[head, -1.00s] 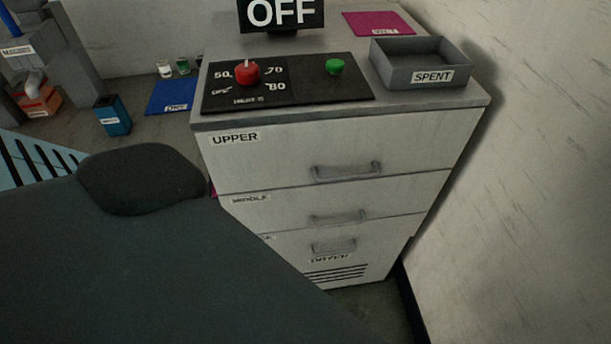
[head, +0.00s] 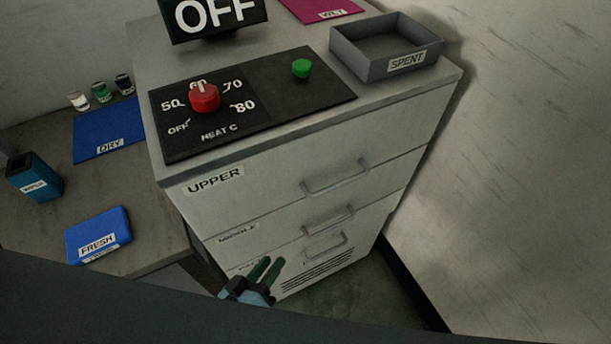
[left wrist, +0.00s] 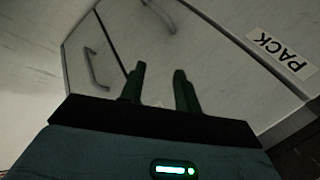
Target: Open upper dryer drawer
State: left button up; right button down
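The upper dryer drawer (head: 270,178) is a pale front labelled UPPER, and it is shut flush with the cabinet. Its grey bar handle (head: 336,180) is on the right part of the front. Below are the middle drawer's handle (head: 328,220) and a lower handle (head: 325,246). My left gripper (head: 268,268) is in front of the cabinet, low and left of the handles, with nothing held. Its two dark green fingers stand apart in the left wrist view (left wrist: 160,85), facing pale panels with a bar handle (left wrist: 96,68). My right gripper is not seen.
On the dryer top are a control panel with a red knob (head: 205,97) and green button (head: 301,68), an OFF display (head: 216,18) and a SPENT tray (head: 385,62). A wall (head: 520,150) stands close on the right. A table with a blue FRESH box (head: 98,236) is at left.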

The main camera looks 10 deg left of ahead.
aim_at(332, 186)
pick_arm(q)
jog(key=shift+w+d+r+n+t+h+p, duration=0.2)
jog(key=shift+w+d+r+t+h, duration=0.5)
jog(key=shift+w+d+r, duration=1.4)
jog(key=shift+w+d+r+n+t+h+p, duration=0.2)
jog(key=shift+w+d+r+h, duration=1.25)
jog(key=shift+w+r, duration=1)
jog(key=shift+w+d+r+n+t+h+p, duration=0.15)
jog(key=shift+w+d+r+t+h, duration=0.45)
jog(key=shift+w+d+r, duration=1.7)
jog(key=shift+w+a+f, duration=0.25)
jog(key=shift+f, duration=0.1)
grip_shut()
